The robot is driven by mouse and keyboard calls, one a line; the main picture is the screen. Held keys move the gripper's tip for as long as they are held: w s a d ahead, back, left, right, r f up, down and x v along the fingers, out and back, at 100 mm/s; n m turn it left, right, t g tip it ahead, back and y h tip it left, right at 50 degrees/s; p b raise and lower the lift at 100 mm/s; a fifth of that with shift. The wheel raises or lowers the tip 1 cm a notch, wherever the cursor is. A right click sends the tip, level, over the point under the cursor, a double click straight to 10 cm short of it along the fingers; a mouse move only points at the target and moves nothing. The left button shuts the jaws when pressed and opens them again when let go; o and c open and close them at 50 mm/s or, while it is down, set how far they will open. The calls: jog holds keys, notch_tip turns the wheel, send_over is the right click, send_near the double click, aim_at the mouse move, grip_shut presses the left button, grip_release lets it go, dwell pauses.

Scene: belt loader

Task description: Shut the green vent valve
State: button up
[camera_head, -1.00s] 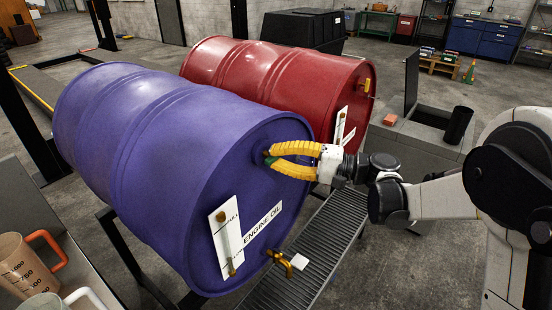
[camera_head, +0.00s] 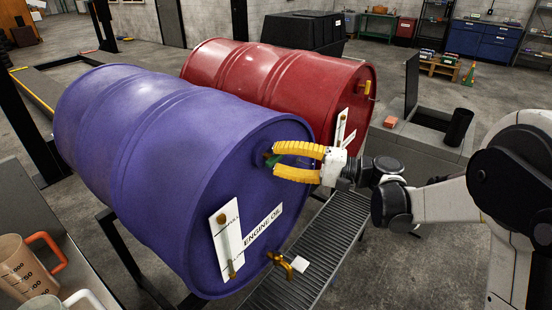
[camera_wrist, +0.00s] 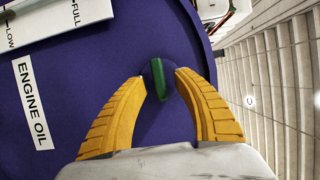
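The green vent valve (camera_wrist: 159,78) is a small green handle on the upper end face of the purple engine oil drum (camera_head: 160,150). It also shows in the head view (camera_head: 271,161), just beyond the yellow fingertips. My gripper (camera_head: 274,163) has its two yellow fingers spread in front of the drum's end. In the wrist view my gripper (camera_wrist: 160,76) is open, with one finger on each side of the valve and visible gaps to it. The handle stands nearly upright in that picture. Nothing is held.
A red drum (camera_head: 290,75) lies behind the purple one. A brass tap (camera_head: 279,264) and a sight gauge (camera_head: 226,240) are on the purple drum's end, below the valve. A slatted grate (camera_head: 320,250) runs below. Jugs (camera_head: 25,267) stand at lower left.

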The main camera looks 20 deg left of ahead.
jog(key=d, duration=1.1)
jog(key=shift+d, duration=0.15)
jog(key=s+d+f+t+h, duration=0.3)
jog(key=s+d+h, duration=0.6)
jog(key=s+d, duration=0.1)
jog(key=s+d+f+t+h, duration=0.3)
jog(key=s+d+h, duration=0.6)
jog(key=d, duration=0.3)
jog(key=shift+s+d+t, duration=0.15)
jog(key=shift+s+t, duration=0.45)
jog(key=shift+s, duration=0.2)
